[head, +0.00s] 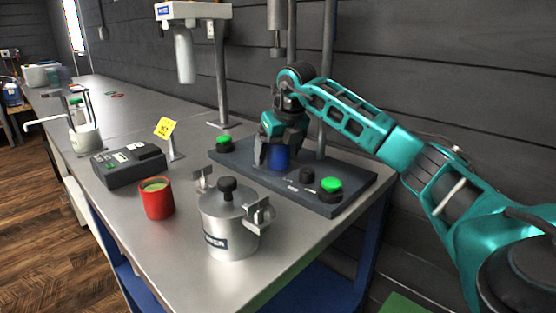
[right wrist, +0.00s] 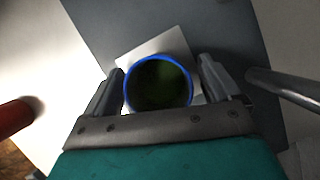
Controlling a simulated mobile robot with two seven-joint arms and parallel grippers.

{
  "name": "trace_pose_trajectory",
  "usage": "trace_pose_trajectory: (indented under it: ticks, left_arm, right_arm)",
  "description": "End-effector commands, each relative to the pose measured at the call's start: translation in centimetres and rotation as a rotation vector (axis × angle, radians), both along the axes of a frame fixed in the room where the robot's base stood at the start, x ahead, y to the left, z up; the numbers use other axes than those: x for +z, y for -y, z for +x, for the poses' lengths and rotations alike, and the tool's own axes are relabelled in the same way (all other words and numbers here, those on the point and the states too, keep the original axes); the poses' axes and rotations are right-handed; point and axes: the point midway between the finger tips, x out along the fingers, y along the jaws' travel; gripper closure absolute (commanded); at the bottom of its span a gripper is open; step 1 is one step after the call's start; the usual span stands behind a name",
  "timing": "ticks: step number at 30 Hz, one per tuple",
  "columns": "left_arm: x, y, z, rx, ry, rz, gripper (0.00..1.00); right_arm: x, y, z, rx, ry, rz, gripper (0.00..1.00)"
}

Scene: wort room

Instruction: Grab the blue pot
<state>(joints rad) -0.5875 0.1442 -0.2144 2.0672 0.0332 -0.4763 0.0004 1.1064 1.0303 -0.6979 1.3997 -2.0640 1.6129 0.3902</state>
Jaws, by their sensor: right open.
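The blue pot (head: 279,158) stands on the dark base plate of a bench machine, partly hidden behind my right gripper in the head view. In the right wrist view the blue pot (right wrist: 129,92) shows its round blue rim from above, with dark green contents. My right gripper (head: 268,158) is open and points down at the pot. In the right wrist view its two fingers (right wrist: 160,82) stand on either side of the pot, and I cannot tell whether they touch it. My left gripper is not in view.
The base plate (head: 230,160) carries green buttons (head: 331,184) and upright metal posts. A red cup (head: 157,200), a lidded steel vessel (head: 228,228), a dark grey device (head: 128,167) and a yellow sign (head: 165,128) stand on the steel bench (head: 170,245).

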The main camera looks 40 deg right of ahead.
Motion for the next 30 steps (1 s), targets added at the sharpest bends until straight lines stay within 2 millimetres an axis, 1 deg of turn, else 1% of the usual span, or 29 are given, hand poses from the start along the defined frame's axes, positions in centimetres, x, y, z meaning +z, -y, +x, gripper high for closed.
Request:
trace_pose_trajectory:
  ticks: [4, 25, 30]
  left_arm:
    - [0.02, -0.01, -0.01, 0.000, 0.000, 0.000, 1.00]
    - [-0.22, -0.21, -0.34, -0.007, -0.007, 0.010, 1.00]
    - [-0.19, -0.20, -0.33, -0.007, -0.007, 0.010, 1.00]
  right_arm:
    - [0.02, 0.00, -0.01, 0.000, 0.000, 0.000, 0.10]
    - [0.10, 0.02, -0.01, 0.000, 0.001, 0.000, 0.77]
    - [0.14, 0.02, -0.02, -0.001, 0.001, 0.000, 0.78]
